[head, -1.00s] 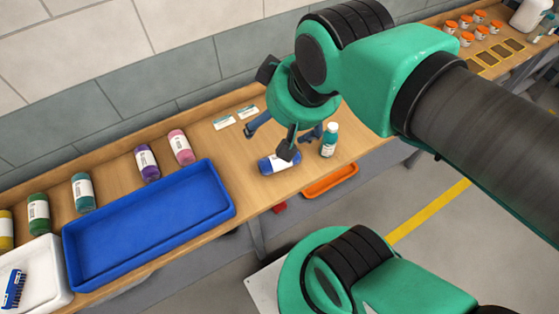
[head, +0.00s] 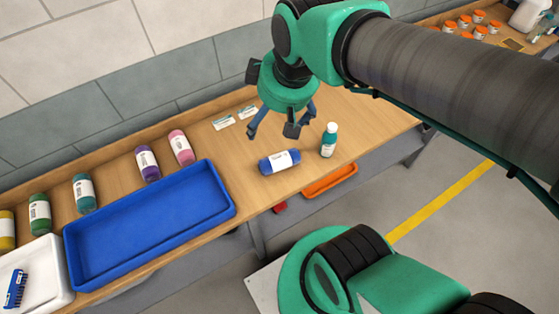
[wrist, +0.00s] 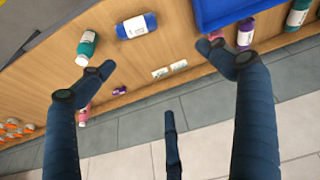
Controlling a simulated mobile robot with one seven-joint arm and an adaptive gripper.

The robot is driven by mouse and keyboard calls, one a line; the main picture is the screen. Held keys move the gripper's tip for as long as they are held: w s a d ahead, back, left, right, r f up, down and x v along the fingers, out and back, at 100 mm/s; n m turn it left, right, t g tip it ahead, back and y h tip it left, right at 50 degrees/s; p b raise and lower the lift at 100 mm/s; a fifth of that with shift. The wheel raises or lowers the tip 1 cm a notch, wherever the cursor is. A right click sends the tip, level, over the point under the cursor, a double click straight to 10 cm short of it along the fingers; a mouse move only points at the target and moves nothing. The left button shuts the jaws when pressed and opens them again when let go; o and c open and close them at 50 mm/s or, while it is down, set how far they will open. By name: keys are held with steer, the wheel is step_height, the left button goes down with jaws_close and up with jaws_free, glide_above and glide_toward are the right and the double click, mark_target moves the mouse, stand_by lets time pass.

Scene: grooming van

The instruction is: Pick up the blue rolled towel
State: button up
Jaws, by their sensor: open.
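The blue rolled towel (head: 280,162), with a white label band, lies on its side on the wooden bench, clear of my fingers. It also shows in the wrist view (wrist: 136,26), near the top. My gripper (head: 272,128) is open and empty, above the bench on the wall side of the towel. In the wrist view, my gripper (wrist: 157,63) has its fingers spread wide, with the towel beyond the fingertips.
A teal bottle (head: 329,140) stands just right of the towel. A blue tray (head: 150,268) lies to the left, with several bottles behind it along the wall. Two small cards (head: 223,122) lie near the wall. An orange tray (head: 330,181) sits below the bench edge.

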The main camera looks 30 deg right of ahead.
steer(key=w+d+f+n+g+p, duration=0.1)
steer(key=w+d+f+n, duration=0.15)
steer(key=f, duration=0.25)
steer(key=w+d+f+n+g, duration=0.1)
steer(key=w+d+f+n, duration=0.1)
steer(key=w+f+n, duration=0.15)
steer(key=n+g+y+p, duration=0.1)
steer(key=n+g, duration=0.1)
steer(key=n, duration=0.4)
glide_above(279, 154)
steer(key=d, duration=0.1)
step_height(279, 154, down, 14)
steer(key=shift+s+d+r, duration=0.1)
steer(key=shift+s+r, duration=0.05)
steer(key=shift+s, duration=0.25)
steer(key=shift+w+a+f+b, duration=0.1)
steer(key=shift+a+f+b, duration=0.1)
steer(key=shift+f, duration=1.2)
steer(key=shift+a+f+b, duration=0.15)
steer(key=shift+f, duration=1.3)
steer(key=shift+w+a+f+b, duration=0.1)
steer(key=shift+a+f+b, duration=0.1)
steer(key=shift+f, duration=1.2)
steer(key=shift+s+f, duration=0.1)
